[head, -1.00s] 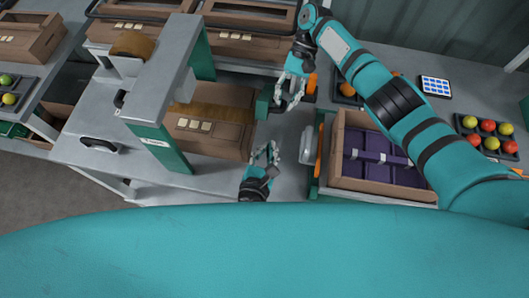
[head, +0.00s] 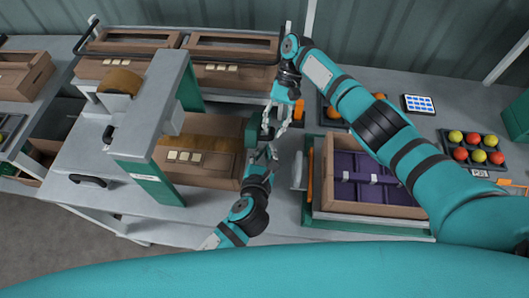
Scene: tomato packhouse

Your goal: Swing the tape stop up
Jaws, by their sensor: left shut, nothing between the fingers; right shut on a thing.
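The taping machine (head: 148,110) is a grey arch with green posts over a closed brown carton (head: 215,135). A dark green block, seemingly the tape stop (head: 252,130), stands at the carton's right end. My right gripper (head: 275,123) comes from the back right and is shut, its fingers at the stop's right side. It seems to hold the stop, but the exact contact is hidden. My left gripper (head: 263,156) is shut and empty, just in front of the stop and right of the carton. Whether it touches the stop, I cannot tell.
A brown crate with purple dividers (head: 372,208) stands to the right, with an orange strip (head: 310,175) on its left. Trays of tomatoes (head: 474,148) and a blue-keyed pad (head: 419,104) lie further right. Cartons (head: 128,42) stand on the rack behind.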

